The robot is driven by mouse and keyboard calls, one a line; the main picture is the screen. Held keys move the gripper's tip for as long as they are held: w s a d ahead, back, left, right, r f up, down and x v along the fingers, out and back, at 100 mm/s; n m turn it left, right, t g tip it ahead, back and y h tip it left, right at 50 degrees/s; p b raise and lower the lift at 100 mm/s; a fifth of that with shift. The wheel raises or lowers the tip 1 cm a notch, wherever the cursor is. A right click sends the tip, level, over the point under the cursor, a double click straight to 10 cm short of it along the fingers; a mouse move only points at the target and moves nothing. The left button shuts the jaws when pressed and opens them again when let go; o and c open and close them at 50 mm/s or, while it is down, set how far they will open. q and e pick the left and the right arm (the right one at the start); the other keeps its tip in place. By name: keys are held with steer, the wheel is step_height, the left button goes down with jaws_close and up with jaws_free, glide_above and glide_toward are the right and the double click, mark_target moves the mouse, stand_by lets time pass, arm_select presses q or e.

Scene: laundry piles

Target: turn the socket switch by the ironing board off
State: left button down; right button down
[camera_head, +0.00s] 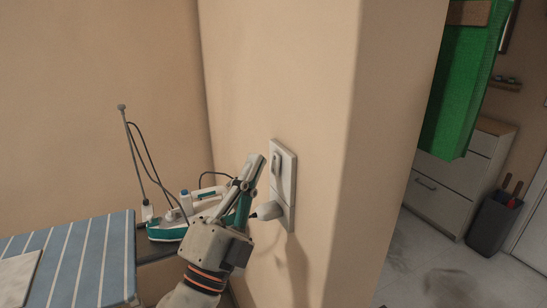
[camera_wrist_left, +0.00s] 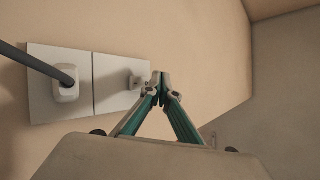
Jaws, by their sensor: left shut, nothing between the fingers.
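A white wall plate (camera_head: 291,170) is on the side of the beige wall, next to the ironing board (camera_head: 75,262). The small switch (camera_head: 276,163) stands out from its upper part, and a plug (camera_head: 268,211) with a cord sits in its lower part. In the left wrist view the switch (camera_wrist_left: 136,81) is at the right end of the plate, and the plug (camera_wrist_left: 66,86) at the left. My left gripper (camera_head: 257,162) is shut and empty, its tips close beside the switch. I cannot tell whether they touch it. My right gripper is not in view.
A teal and white iron (camera_head: 170,231) stands at the end of the striped board, behind my left arm. A thin cord holder (camera_head: 130,150) rises near it. The wall corner juts out to the right. Beyond it are a green cloth (camera_head: 462,90), drawers (camera_head: 440,190) and a dark bin (camera_head: 490,222).

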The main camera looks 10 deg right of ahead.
arm_select(q)
steer(key=shift+s+a+f+b, duration=0.1)
steer(key=shift+s+a, duration=0.15)
steer(key=shift+a, duration=0.55)
steer(key=shift+s+a+f+b, duration=0.1)
steer(key=shift+s+a, duration=0.15)
steer(key=shift+a, duration=0.5)
steer(key=shift+s+a+f+b, duration=0.1)
steer(key=shift+s+a, duration=0.15)
steer(key=shift+a, duration=0.55)
